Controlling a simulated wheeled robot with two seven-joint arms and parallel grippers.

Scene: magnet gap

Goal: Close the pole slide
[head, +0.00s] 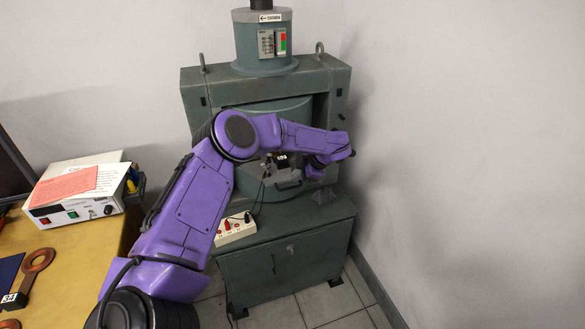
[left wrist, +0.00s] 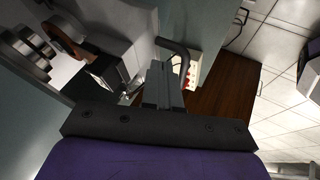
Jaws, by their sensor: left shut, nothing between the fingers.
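The pole slide (head: 284,182) is a dark grey piece with a bar handle on its front, low in the opening of the green-grey magnet (head: 262,112). My purple left arm covers part of it. My left gripper (head: 310,172) is at the right of the slide, shut and empty. In the left wrist view, the shut fingers (left wrist: 165,82) are beside a dark curved handle (left wrist: 184,58); I cannot tell whether they touch. A copper ring (left wrist: 62,38) and metal cylinders (left wrist: 28,50) show at the upper left. My right gripper is not in view.
A white power strip (head: 236,230) lies on the machine's base ledge. A wooden table (head: 75,255) at the left holds a white instrument box (head: 78,212) with papers. A wall stands close on the right. Tiled floor is open in front.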

